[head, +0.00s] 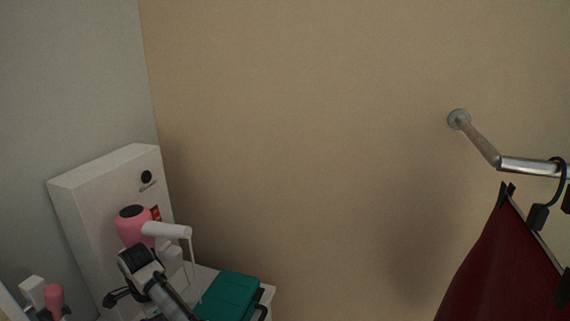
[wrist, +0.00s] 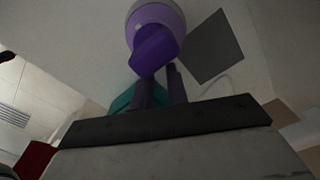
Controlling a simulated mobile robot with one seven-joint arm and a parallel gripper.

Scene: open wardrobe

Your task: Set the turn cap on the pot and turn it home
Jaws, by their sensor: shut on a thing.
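In the wrist view my gripper (wrist: 160,78) has its two dark fingers close together. They are shut on a purple piece with a rounded tab, which looks like the turn cap (wrist: 153,50). A pale grey rounded rim shows just beyond the purple piece; I cannot tell if they touch. In the head view a pink rounded body with a black top (head: 132,222) stands before a white panel; I cannot tell for sure whether it is the pot. My fingertips cannot be made out in the head view, where my arm and a white part overlap that area.
A teal box (head: 230,295) stands on a white surface to the right of my arm. The tall white panel (head: 105,205) stands near the corner. A metal rail (head: 530,167) with a dark red garment (head: 510,260) is at the right. The tan wall between is clear.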

